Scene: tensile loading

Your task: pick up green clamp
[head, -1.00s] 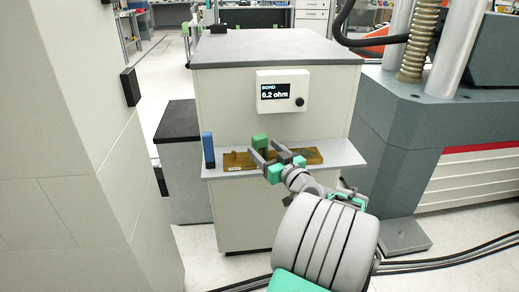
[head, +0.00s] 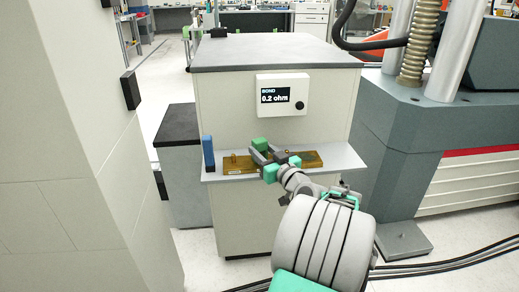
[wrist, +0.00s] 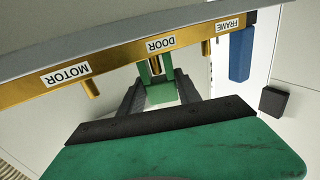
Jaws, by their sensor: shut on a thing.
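The green clamp (head: 259,142) is at the shelf, above the brass bar (head: 238,165). In the wrist view the green clamp (wrist: 161,93) sits between my two dark fingers, close to the bar's DOOR label. My gripper (head: 264,152) is shut on the clamp. In the wrist view my gripper (wrist: 160,98) reaches up to the bar's edge. The fingers hide part of the clamp in the head view. I cannot tell whether the clamp still touches the bar.
A blue block (head: 208,152) stands at the shelf's left end, near the FRAME label in the wrist view. The shelf (head: 345,157) is fixed to a pale cabinet with a meter (head: 283,95) reading BOND 0.2 ohm. A large grey machine (head: 410,140) stands at right.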

